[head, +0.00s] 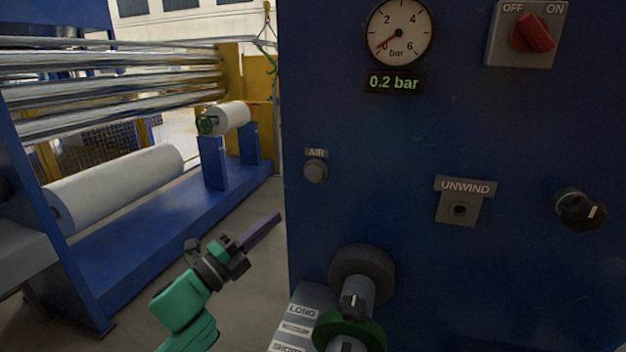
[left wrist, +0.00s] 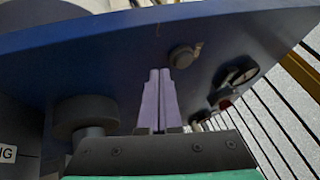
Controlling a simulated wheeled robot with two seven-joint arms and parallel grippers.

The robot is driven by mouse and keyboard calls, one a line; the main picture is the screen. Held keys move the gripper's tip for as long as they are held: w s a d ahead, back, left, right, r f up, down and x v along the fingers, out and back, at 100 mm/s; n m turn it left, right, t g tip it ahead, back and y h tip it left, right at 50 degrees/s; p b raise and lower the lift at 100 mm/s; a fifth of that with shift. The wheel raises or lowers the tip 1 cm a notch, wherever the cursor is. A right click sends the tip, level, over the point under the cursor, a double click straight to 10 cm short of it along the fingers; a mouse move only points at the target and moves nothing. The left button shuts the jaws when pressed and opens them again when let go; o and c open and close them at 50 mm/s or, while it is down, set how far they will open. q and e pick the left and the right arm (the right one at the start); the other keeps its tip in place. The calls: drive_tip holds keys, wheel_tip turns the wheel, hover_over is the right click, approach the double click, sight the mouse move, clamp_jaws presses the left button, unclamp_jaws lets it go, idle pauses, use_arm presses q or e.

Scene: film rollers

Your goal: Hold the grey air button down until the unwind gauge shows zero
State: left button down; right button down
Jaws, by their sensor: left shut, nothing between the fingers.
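The grey air button (head: 315,171) sits on the blue panel (head: 400,150) under an "AIR" label. It appears to be the small round knob in the left wrist view (left wrist: 181,57). The round gauge (head: 399,33) has its red needle close to 0, and the display (head: 394,82) below it reads 0.2 bar. My left gripper (head: 277,217) is shut and empty. Its purple fingers are below and left of the button, apart from it in the head view. In the left wrist view the fingertips (left wrist: 160,72) point toward the panel, just below-left of the button. My right gripper is not in view.
A red OFF/ON switch (head: 533,33), an "UNWIND" socket plate (head: 459,208) and a black knob (head: 582,210) are on the panel. A dark shaft with a green collar (head: 350,332) juts out below the button.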

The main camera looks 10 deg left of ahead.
use_arm(q)
drive_tip(key=s+d+r+m+g+h, duration=0.2)
drive_tip(key=s+d+r+m+h, duration=0.3)
drive_tip(key=r+m, duration=0.1)
drive_tip(key=shift+s+d+r, duration=0.2)
drive_tip(key=shift+s+r, duration=0.15)
drive_tip(key=shift+r, duration=0.55)
drive_tip(key=shift+w, duration=0.15)
drive_tip(key=p, duration=0.2)
approach(317, 170)
drive_tip(key=s+d+x, duration=0.1)
drive_tip(key=x, duration=0.4)
drive_tip(key=shift+w+r, duration=0.15)
drive_tip(key=shift+r, duration=0.1)
idle(0.5)
drive_tip(key=shift+w+b, duration=0.3)
drive_tip(key=shift+w, duration=0.1)
drive_tip(key=shift+w, duration=0.45)
idle(3.7)
